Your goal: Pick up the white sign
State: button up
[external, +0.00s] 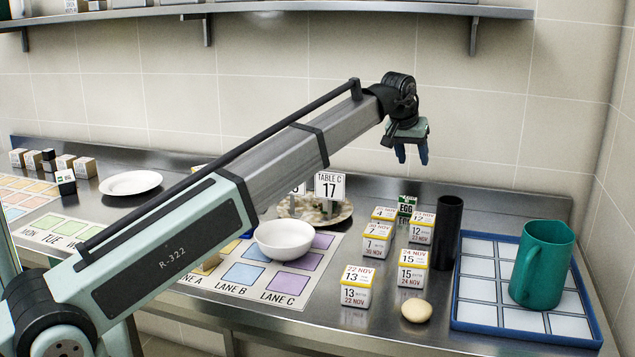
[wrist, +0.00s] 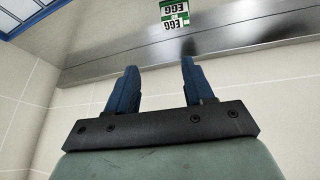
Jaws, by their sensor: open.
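A white sign (external: 329,187) reading "TABLE C 17" stands upright by a speckled plate (external: 338,212) on the steel counter. My gripper (external: 411,158) is open and empty, high above the counter, to the right of and above the white signs. Its two blue fingers point down in the external view. In the wrist view the fingers (wrist: 157,68) are apart with nothing between them, and no white table sign shows there.
A green-and-white EGG label (external: 406,205) stands near the back; it also shows in the wrist view (wrist: 174,16). Several dated boxes (external: 377,238), a black cylinder (external: 447,232), a blue-edged tray (external: 476,328) with a green pitcher (external: 541,263), and a white bowl (external: 284,240) occupy the counter.

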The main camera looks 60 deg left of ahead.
jog(key=s+a+n+g+h, duration=0.2)
jog(key=s+a+g, duration=0.3)
jog(key=s+a, duration=0.95)
send_near(315, 211)
jog(key=w+d, duration=0.2)
jog(key=w, duration=0.1)
jog(key=shift+w+d, duration=0.1)
jog(key=shift+d, duration=0.05)
jog(key=shift+s+f, duration=0.2)
jog(key=shift+f, duration=2.4)
jog(key=shift+c, duration=0.4)
grip_shut()
